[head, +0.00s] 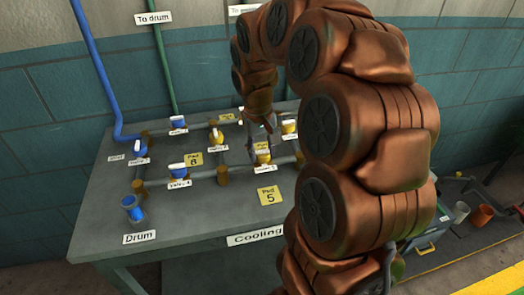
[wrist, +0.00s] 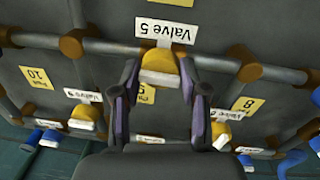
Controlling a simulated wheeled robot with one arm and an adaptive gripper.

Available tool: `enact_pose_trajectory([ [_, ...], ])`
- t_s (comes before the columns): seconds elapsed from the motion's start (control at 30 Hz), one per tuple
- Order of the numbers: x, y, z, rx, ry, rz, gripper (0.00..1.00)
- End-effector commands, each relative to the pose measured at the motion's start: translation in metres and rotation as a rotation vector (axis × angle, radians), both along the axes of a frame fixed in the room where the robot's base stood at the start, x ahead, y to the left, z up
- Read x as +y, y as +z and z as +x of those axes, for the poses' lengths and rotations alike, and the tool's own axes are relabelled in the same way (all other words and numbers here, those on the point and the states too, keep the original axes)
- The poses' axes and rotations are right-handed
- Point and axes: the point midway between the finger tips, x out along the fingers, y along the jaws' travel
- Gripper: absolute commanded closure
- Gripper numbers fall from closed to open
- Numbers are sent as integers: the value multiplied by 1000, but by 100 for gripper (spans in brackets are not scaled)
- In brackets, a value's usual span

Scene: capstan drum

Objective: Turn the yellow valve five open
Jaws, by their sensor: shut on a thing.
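The yellow valve five (wrist: 160,62) is in the upper middle of the wrist view, on a grey pipe, with its white "Valve 5" label (wrist: 166,30) upside down beside it. My gripper (wrist: 160,70) has one finger on each side of the yellow valve and is shut on it. The exact contact at the fingertips is hard to see. In the head view the valve (head: 263,157) is on the front pipe of the table, partly hidden, and my gripper (head: 262,143) reaches down to it from behind.
Other labelled valves, blue (head: 178,169) and yellow (head: 216,139), stand on the pipes around it. A yellow "Pad 5" plate (head: 268,195) lies in front on the grey table (head: 205,222). A blue fitting (head: 132,208) stands at the left. My arm hides the table's right side.

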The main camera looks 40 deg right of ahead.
Motion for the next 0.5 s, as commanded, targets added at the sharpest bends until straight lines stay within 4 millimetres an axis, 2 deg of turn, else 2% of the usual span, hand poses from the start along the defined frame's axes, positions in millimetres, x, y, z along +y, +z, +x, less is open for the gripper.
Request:
enact_pose_trajectory([
  [0.5,2,0,1,-2,56,5,91],
])
